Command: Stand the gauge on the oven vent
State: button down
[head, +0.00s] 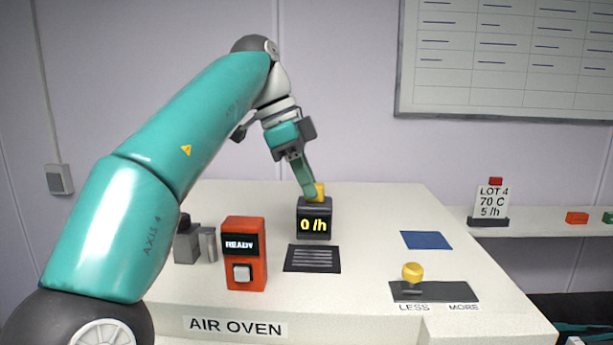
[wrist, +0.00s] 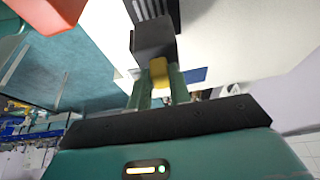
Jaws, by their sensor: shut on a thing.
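The gauge (head: 315,222) is a dark box with a yellow knob on top and a display reading "0 /h". It stands upright at the back edge of the oven vent (head: 312,260), a dark slotted plate on the oven top; I cannot tell whether it rests on it. My gripper (head: 312,194) comes down from above and is shut on the yellow knob. In the wrist view the yellow knob (wrist: 159,72) sits between my gripper's fingers (wrist: 158,88), with the dark gauge body (wrist: 153,38) beyond and the slotted vent (wrist: 150,8) past it.
An orange box reading "READY" (head: 245,255) stands left of the vent, with grey metal pieces (head: 195,243) beside it. A yellow-knobbed slider (head: 413,273) marked LESS and MORE is at the front right. A blue pad (head: 426,240) lies flat behind it. A card (head: 491,202) reads "LOT 4 70 C 5 /h".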

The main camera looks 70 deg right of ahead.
aim_at(304, 200)
jog(key=shift+w+d+f, duration=0.1)
jog(key=shift+w+d, duration=0.05)
jog(key=shift+d, duration=0.25)
jog(key=shift+a, duration=0.3)
jog(key=shift+w+d, duration=0.1)
jog(key=shift+d, duration=0.05)
notch_tip(304, 200, down, 3)
jog(key=shift+f, duration=0.2)
jog(key=shift+f, duration=0.15)
dwell(0.4)
